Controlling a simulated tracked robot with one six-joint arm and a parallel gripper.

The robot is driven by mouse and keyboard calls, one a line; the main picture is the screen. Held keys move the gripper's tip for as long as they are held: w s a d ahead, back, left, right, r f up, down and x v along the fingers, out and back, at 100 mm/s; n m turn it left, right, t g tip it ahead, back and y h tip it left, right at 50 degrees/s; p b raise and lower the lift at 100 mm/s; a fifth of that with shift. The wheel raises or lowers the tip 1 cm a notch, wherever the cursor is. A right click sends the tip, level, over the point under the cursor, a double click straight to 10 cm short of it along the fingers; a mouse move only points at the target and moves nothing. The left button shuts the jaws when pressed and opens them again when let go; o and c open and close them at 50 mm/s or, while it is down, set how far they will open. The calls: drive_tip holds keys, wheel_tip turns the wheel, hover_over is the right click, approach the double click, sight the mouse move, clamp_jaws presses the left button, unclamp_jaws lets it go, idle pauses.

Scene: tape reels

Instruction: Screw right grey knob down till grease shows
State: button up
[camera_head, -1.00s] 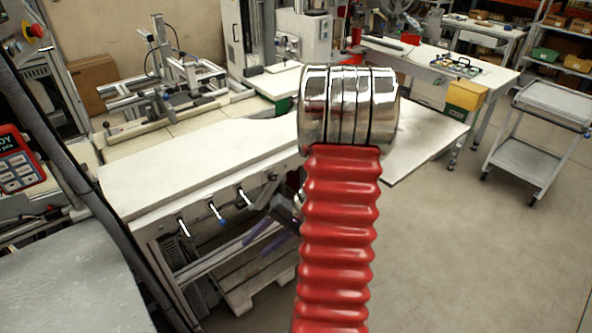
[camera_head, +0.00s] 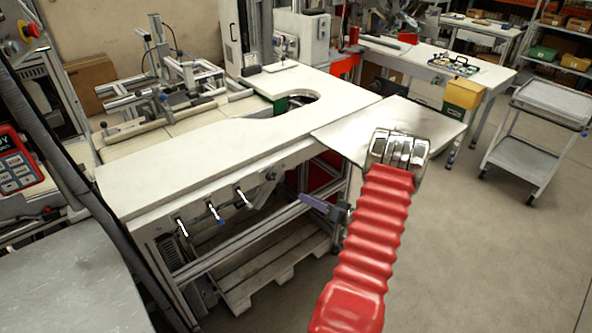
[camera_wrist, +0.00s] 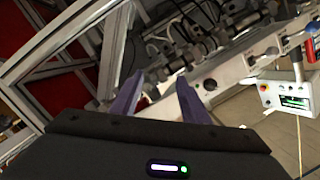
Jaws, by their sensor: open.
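My gripper (camera_head: 310,201) is beside the bench's front, right of its front panel, with purple fingers pointing left. In the wrist view, my gripper (camera_wrist: 158,80) has its two fingers apart with nothing between them. A small dark round knob (camera_wrist: 210,84) on a pale beam shows just beyond the right fingertip, apart from it. In the head view, a small grey knob-like fitting (camera_head: 270,176) sits at the right of the front panel, left of my gripper. I cannot tell which is the task's right grey knob. No grease can be made out.
Several handled fittings line the white bench's (camera_head: 190,165) front panel, including a white-handled one (camera_head: 242,198). A metal plate (camera_head: 345,133) juts from the bench's right side. A pallet (camera_head: 265,270) lies beneath. Open floor lies to the right, before a grey cart (camera_head: 530,150).

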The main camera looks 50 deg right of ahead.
drive_tip(key=shift+s+d+r+n+t+h, duration=0.15)
drive_tip(key=shift+d+r+n+h, duration=0.3)
drive_tip(key=shift+d+n, duration=0.25)
drive_tip(key=shift+d+r+n+t+h, duration=0.2)
drive_tip(key=shift+d+r+n+h, duration=0.25)
drive_tip(key=shift+d+n, duration=0.3)
drive_tip(key=shift+s+d+r+n+t+h, duration=0.15)
drive_tip(key=shift+d+r+n+h, duration=0.2)
drive_tip(key=shift+d+n+h, duration=0.35)
drive_tip(key=shift+w+d, duration=0.15)
drive_tip(key=x, duration=1.3)
drive_tip(key=shift+w, duration=0.4)
drive_tip(key=shift+f, duration=0.1)
drive_tip(key=shift+c, duration=0.5)
drive_tip(key=shift+m, duration=0.25)
drive_tip(key=c, duration=1)
